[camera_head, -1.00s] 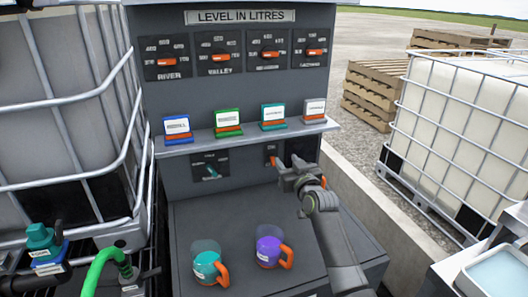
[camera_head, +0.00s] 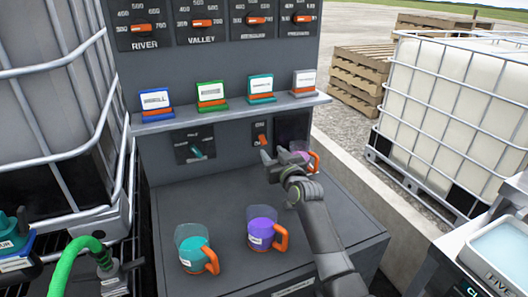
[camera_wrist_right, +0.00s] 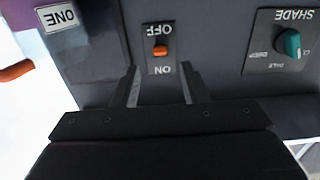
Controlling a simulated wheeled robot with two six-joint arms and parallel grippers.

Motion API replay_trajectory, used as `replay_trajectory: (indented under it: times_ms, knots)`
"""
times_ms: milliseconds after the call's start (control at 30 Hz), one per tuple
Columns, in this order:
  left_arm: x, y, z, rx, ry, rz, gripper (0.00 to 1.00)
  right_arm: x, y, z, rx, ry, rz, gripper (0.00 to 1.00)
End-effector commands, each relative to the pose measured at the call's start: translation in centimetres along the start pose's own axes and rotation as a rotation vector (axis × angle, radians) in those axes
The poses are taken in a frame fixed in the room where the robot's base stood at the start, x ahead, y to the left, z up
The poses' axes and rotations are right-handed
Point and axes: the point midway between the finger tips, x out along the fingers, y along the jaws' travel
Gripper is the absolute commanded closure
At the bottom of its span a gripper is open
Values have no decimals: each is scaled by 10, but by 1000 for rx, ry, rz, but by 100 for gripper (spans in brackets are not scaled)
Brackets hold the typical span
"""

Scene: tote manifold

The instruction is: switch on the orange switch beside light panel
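The orange switch (camera_head: 262,138) sits on a small dark plate on the grey cabinet front, left of a dark panel (camera_head: 292,127) that looks unlit. In the right wrist view the switch (camera_wrist_right: 160,51) shows between upside-down OFF and ON labels, near the middle of its plate; I cannot tell its setting. My right gripper (camera_head: 280,153) is just below the switch in the head view. In the right wrist view its two fingers (camera_wrist_right: 160,82) are apart with nothing between them, pointing toward the switch plate without visible contact. My left gripper is out of view.
A purple cup with an orange handle (camera_head: 314,161) stands behind my right gripper, before the dark panel. A teal cup (camera_head: 192,246) and another purple cup (camera_head: 262,225) stand on the ledge. The SHADE knob (camera_head: 197,153) is left of the switch. A shelf (camera_head: 225,114) juts out above.

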Motion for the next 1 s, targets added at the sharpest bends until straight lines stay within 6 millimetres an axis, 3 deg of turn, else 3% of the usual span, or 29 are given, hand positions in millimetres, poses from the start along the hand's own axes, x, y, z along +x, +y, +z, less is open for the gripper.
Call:
replay_trajectory:
  times_ms: [33,333,500,1000]
  knots:
    - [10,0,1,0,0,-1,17,3,0,8,-1,1,-1,60]
    - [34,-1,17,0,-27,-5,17,44,0,7,-2,-1,0,60]
    - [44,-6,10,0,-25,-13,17,61,0,7,-1,0,1,60]
    - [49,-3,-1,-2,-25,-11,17,75,0,2,1,0,2,60]
